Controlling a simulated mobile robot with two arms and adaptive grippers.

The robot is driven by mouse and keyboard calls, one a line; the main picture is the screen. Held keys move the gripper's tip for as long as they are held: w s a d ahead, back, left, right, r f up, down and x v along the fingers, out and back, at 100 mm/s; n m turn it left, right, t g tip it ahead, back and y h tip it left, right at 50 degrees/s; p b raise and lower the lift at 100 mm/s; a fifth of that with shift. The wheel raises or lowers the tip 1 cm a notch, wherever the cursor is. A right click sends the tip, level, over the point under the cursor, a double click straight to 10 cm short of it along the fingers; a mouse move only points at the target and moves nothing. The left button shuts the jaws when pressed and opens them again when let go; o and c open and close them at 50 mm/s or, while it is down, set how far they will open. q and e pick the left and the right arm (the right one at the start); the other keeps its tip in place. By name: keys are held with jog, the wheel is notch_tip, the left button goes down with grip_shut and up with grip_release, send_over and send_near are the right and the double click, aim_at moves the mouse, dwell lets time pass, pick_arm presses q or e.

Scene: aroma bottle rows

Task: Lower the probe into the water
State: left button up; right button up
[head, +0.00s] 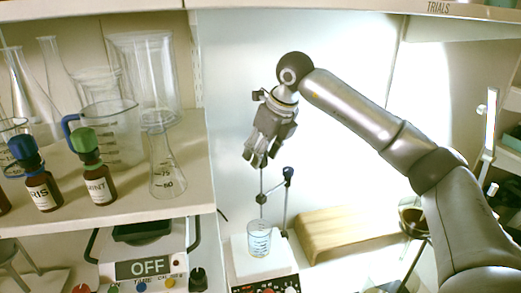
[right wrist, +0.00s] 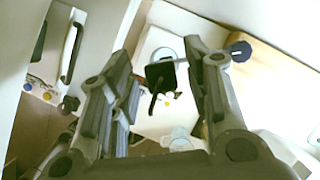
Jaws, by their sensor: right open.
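The beaker of clear water (head: 259,238) stands on the white stirrer plate (head: 245,262). Above it hangs a thin upright probe rod (head: 262,182), with a small dark clamp piece (head: 262,198) beside a stand post topped by a dark blue knob (head: 288,171). Whether the probe tip touches the water is too small to tell. My right gripper (head: 255,160) is open, pointing down just above the rod. In the right wrist view a dark block (right wrist: 160,72) shows between the open fingers, apparently untouched; the blue knob (right wrist: 240,51) is beyond the right finger. My left gripper is out of view.
A wooden block (head: 345,232) lies right of the stirrer. A shelf (head: 130,205) at left carries glassware, a flask (head: 167,170) and small labelled bottles (head: 95,182). Free space lies around the gripper.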

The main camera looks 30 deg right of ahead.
jog(key=shift+w+f, duration=0.35)
jog(key=shift+f, duration=0.3)
jog(key=shift+s, duration=0.1)
jog(key=shift+c, duration=0.2)
grip_shut()
